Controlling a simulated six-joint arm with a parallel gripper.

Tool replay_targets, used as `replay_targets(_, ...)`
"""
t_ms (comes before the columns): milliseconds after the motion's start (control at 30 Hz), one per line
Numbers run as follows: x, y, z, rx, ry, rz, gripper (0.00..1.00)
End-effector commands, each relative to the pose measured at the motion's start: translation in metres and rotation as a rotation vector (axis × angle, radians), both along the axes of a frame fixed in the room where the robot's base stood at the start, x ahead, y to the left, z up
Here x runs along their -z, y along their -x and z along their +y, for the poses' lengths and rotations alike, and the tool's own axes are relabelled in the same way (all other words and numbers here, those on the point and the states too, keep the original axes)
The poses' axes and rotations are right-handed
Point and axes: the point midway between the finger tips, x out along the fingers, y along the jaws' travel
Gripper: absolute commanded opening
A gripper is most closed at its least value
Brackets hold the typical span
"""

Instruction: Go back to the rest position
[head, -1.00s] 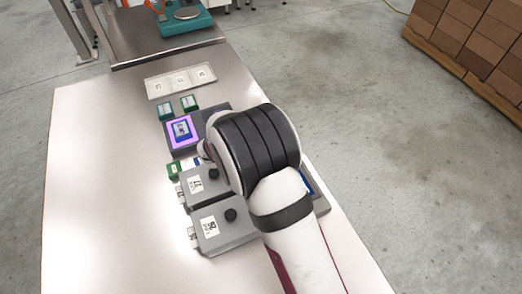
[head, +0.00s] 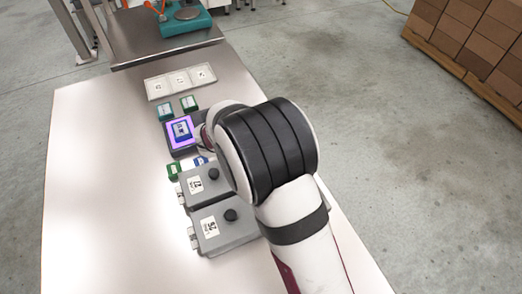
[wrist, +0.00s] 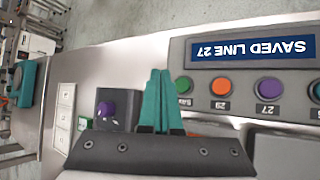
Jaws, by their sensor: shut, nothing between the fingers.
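My gripper (wrist: 158,76) shows in the wrist view with its two teal fingers together, shut and empty. In the head view my arm hides the fingers. Below the display are green, orange and purple buttons.
Two grey lidded boxes (head: 222,232) with black knobs stand left of my arm. Beyond them are a purple-lit pad (head: 172,137) with a blue block (head: 182,129), small green blocks (head: 189,104) and a white three-part tray (head: 150,88). The table's left side is clear.

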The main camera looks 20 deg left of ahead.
Motion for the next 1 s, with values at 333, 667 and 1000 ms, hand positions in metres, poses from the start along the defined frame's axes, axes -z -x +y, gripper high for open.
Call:
replay_targets(333,-0.034,-0.002,-0.066,0.280,-0.109,0.004,0.00)
replay_targets(667,-0.111,0.203,-0.291,1.877,-0.772,0.102,0.00)
replay_targets(1000,-0.111,0.304,-0.254,2.542,-1.117,0.286,0.00)
